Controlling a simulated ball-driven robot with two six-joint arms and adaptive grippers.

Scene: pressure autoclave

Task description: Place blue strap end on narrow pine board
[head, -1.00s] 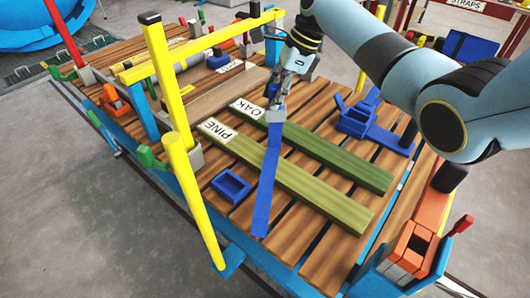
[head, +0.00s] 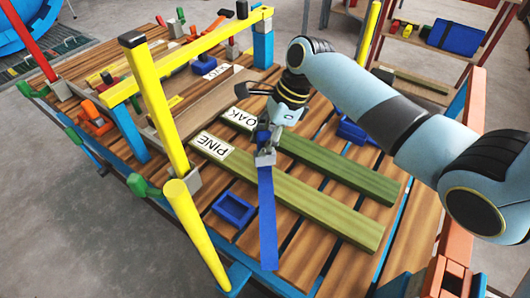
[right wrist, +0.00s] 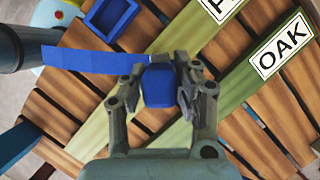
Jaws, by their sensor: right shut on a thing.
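The blue strap (head: 267,218) is a long flat band. My right gripper (head: 265,157) is shut on its blue end, which shows as a block (right wrist: 158,88) between the fingers in the right wrist view. From there the strap runs toward the front of the slatted deck, crossing over the pine board (head: 325,215), a green board with a PINE label. The oak board (head: 350,175), green with an OAK label, lies parallel behind it. The gripper is over the area between the two boards; its height above them is unclear. My left gripper is out of view.
A small blue open box (head: 233,210) sits on the deck left of the strap. Yellow posts and a rail (head: 190,52) stand at the left. A blue holder (head: 352,130) is partly behind my right arm. Orange blocks (head: 447,275) stand at the right front.

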